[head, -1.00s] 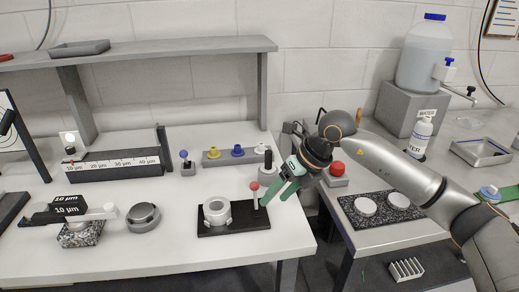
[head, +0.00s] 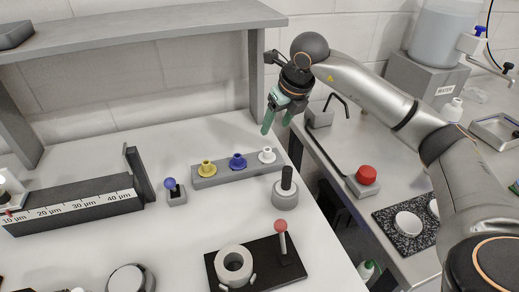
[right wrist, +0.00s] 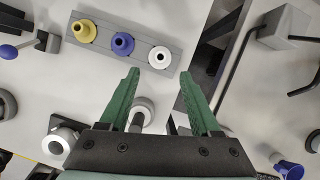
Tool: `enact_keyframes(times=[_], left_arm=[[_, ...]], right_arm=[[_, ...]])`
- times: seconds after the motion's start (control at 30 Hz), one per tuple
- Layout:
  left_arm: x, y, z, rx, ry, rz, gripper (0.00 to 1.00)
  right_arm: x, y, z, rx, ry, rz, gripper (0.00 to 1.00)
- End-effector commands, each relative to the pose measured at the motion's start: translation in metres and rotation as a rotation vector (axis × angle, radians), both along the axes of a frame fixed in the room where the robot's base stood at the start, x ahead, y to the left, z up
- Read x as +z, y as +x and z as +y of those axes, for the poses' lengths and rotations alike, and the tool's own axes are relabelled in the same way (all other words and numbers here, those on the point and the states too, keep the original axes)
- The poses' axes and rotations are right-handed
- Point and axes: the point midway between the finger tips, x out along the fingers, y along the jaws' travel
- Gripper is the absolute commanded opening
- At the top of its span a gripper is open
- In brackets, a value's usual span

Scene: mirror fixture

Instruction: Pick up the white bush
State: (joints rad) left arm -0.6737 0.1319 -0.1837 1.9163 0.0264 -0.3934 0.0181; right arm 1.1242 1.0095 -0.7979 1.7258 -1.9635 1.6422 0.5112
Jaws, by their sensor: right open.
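The white bush (head: 267,155) is a small flanged ring at the right end of a grey holder block (head: 222,174) on the white table. A blue bush (head: 237,161) and a yellow bush (head: 207,168) stand beside it in the same block. In the right wrist view the white bush (right wrist: 159,57) lies ahead of the fingertips, roughly midway between them. My right gripper (head: 276,124) is open and empty, raised above and behind the white bush in the head view. It also shows in the right wrist view (right wrist: 158,72). My left gripper is not in view.
A grey weight with a black post (head: 286,188) stands just in front of the block's right end. A black plate (head: 256,264) holds a grey ring and a red-knobbed lever. A shelf (head: 130,37) runs behind. A red button (head: 366,175) sits on the right bench.

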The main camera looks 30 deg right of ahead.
Motion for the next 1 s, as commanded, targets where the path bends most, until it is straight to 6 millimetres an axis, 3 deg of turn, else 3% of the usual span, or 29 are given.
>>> enact_keyframes(times=[0.3,0.53,0.8,1.0], left_arm=[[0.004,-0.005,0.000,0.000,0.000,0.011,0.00],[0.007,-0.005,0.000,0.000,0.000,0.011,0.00],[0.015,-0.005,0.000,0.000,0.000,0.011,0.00],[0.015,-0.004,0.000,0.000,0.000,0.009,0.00]], right_arm=[[-0.051,0.020,0.001,0.000,0.001,0.003,0.64],[-0.068,0.025,0.001,0.001,0.000,0.004,0.64],[-0.105,0.036,0.000,0.001,0.000,0.002,0.64],[-0.111,0.039,-0.001,0.001,0.000,0.000,0.64]])
